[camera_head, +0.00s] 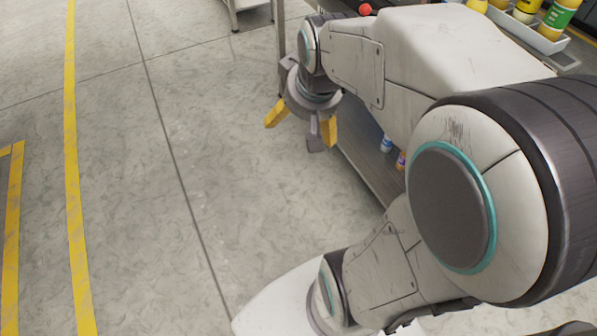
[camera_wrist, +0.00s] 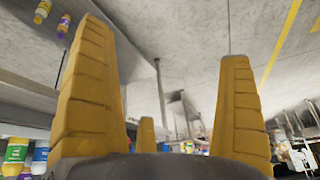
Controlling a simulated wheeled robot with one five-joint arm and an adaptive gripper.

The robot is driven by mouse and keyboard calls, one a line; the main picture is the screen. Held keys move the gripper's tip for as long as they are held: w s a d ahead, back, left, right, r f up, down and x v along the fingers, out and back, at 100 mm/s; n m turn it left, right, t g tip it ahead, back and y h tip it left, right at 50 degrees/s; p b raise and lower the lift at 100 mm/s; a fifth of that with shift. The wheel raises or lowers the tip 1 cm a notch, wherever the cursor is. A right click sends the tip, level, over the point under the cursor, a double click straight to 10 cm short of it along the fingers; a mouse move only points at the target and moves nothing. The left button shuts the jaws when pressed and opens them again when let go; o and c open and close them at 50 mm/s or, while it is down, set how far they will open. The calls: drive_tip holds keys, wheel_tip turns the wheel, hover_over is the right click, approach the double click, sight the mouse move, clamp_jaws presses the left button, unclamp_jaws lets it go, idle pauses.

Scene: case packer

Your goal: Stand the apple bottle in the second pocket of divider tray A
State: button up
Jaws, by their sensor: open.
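My gripper (camera_head: 300,132) is open and empty, its yellow fingers spread, hanging over the floor beside the bench. In the wrist view the fingers frame empty space (camera_wrist: 165,75), with nothing between them. A white tray (camera_head: 541,43) on the bench at the top right holds several bottles, among them a yellow one with a green label (camera_head: 561,15). I cannot tell whether this is divider tray A, make out its pockets, or tell which bottle is apple. My gripper is well apart from all of them.
Small bottles stand on a lower shelf, one blue and white (camera_head: 386,143), one purple and orange (camera_head: 401,160). More bottles (camera_wrist: 15,155) show at the wrist view's lower left. A red ball-shaped knob (camera_head: 365,9) is near the bench's end. Floor at left is clear, with yellow lines (camera_head: 72,150).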

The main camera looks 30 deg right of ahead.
drive_tip(key=s+a+f+n+g+y, duration=0.1)
drive_tip(key=s+a+f+n+g, duration=0.1)
drive_tip(key=s+a, duration=0.6)
drive_tip(key=s+f+n, duration=0.1)
drive_tip(key=s+f, duration=0.1)
drive_tip(key=s, duration=0.1)
drive_tip(key=shift+s+g, duration=0.25)
drive_tip(key=shift+g, duration=0.05)
wheel_tip(320, 180, up, 16)
drive_tip(key=t+p, duration=0.1)
drive_tip(key=p, duration=1.3)
drive_tip(key=shift+p, duration=0.3)
drive_tip(key=shift+r, duration=0.1)
